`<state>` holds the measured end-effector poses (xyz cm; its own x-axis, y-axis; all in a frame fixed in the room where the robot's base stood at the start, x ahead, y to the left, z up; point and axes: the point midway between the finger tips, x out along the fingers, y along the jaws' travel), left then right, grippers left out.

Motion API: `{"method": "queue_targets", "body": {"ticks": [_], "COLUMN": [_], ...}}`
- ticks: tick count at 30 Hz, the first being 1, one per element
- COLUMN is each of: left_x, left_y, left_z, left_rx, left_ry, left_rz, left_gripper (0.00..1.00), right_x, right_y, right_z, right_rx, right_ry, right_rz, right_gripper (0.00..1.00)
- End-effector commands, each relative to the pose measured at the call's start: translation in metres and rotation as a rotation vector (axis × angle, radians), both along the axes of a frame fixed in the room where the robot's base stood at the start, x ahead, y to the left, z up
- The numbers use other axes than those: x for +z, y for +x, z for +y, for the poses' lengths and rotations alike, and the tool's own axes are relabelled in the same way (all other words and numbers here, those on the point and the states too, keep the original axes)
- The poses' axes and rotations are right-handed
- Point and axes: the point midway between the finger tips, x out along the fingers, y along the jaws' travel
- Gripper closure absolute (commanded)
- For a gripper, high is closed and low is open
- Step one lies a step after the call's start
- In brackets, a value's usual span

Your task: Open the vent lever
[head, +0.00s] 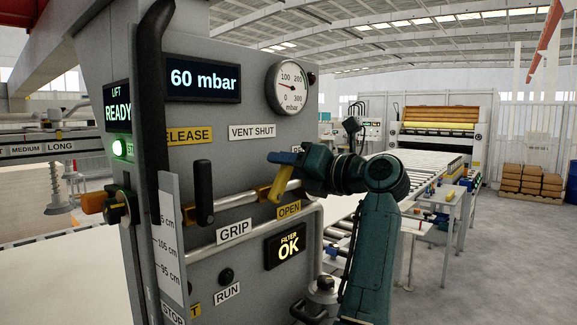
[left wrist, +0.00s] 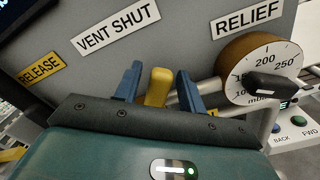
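The yellow vent lever (head: 276,191) sits on a pipe on the grey panel, below the VENT SHUT label (head: 252,131) and above the yellow OPEN label (head: 289,209). My left gripper (head: 284,158) is at the lever, its blue fingers partly overlapping it in the head view. In the left wrist view the lever (left wrist: 158,87) stands between the two blue fingers (left wrist: 158,84), one on each side. Small gaps show beside it, so the fingers look open around it. The lever's base is hidden behind the gripper body. My right gripper is not in view.
A black upright handle (head: 204,193) stands left of the lever. The display (head: 203,81) reads 60 mbar, beside a round gauge (head: 288,88). A yellow-brown relief dial (left wrist: 232,68) is close right of the fingers. A roller conveyor (head: 425,168) lies behind.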

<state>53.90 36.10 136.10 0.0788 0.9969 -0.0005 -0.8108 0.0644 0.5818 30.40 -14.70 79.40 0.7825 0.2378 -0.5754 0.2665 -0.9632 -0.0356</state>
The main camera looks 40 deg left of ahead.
Motion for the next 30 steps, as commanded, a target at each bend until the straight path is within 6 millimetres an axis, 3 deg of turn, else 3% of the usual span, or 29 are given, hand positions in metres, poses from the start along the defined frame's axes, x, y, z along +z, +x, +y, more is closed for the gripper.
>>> {"method": "queue_targets", "body": {"ticks": [11,24,30], "left_x": [-0.001,-0.001,0.000], "left_y": [0.000,-0.007,-0.010], "left_z": [-0.007,-0.095,-0.123], "left_rx": [-0.001,-0.002,0.000], "left_ry": [0.000,0.004,0.001], "left_rz": [0.000,-0.001,-0.001], "left_gripper": [0.56,0.56,0.56], "right_x": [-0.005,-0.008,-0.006], "right_y": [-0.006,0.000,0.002], "right_z": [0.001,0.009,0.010], "right_rx": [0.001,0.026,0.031], "right_ry": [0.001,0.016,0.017], "right_rz": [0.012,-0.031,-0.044], "right_gripper": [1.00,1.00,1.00]}}
